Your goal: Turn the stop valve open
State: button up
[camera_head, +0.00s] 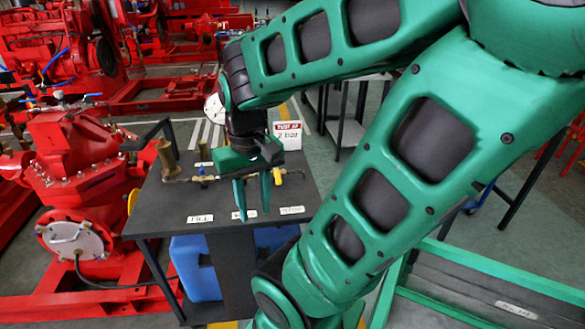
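A small pipe assembly runs across the dark table (225,208) in the middle of the view. A valve with a yellow part (203,180) sits on the pipe left of my gripper. Another small valve with yellow and reddish parts (278,175) shows just right of my gripper. Contact with the pipe cannot be judged.
A brass cylinder (168,158) stands at the pipe's left end. A white sign with red lettering and "2 bar" (288,135) stands behind the pipe. Blue containers (195,268) sit under the table. A red pump (85,160) stands left. My green arm covers much of the right.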

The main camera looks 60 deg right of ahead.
aim_at(276, 171)
jog(key=z, duration=1.3)
